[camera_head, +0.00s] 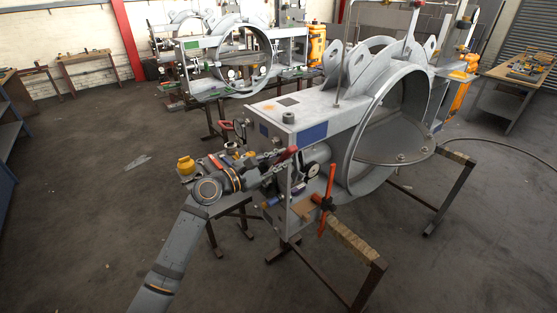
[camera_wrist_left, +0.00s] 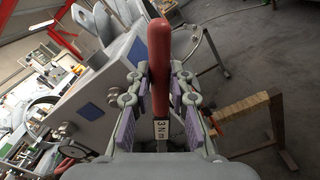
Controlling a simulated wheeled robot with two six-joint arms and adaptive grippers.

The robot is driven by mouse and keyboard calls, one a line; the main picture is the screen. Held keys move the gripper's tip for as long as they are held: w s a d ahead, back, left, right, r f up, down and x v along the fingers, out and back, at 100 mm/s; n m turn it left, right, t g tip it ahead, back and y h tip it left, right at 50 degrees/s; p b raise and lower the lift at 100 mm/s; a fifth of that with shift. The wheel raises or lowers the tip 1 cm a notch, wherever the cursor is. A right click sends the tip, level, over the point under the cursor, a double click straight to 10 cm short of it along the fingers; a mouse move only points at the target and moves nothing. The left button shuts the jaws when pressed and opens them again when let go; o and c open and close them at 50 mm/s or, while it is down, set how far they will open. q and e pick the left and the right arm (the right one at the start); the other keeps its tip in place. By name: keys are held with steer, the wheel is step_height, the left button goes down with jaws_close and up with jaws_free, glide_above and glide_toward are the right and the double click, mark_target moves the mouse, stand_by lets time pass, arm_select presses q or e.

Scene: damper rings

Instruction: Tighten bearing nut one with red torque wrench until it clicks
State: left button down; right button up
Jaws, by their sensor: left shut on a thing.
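My left gripper (camera_head: 282,168) is at the near end of the front grey damper ring assembly (camera_head: 345,110). In the left wrist view the gripper (camera_wrist_left: 160,98) has its purple-padded fingers on both sides of the red torque wrench (camera_wrist_left: 159,55). The gripper is shut on the wrench, whose label reads "3 N m". In the head view a small red part of the wrench (camera_head: 288,154) shows beside the fingers. Bearing nut one cannot be made out, and I cannot tell whether the wrench touches it. My right gripper is not in view.
A small table (camera_head: 232,200) with tools and a yellow item (camera_head: 186,166) is behind my left arm. Trestles (camera_head: 348,240) support the damper. A second damper assembly (camera_head: 240,65) stands behind.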

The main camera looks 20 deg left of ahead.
arm_select(q)
steer(key=shift+w+d, duration=0.1)
steer(key=shift+w, duration=0.05)
steer(key=shift+r, duration=0.2)
stand_by(0.3)
steer(key=shift+s, duration=0.2)
stand_by(0.6)
steer(key=shift+x, duration=0.75)
stand_by(0.9)
steer(key=shift+w+d, duration=0.15)
steer(key=shift+w, duration=0.15)
steer(key=c, duration=1.1)
jaws_free()
steer(key=shift+s, duration=0.1)
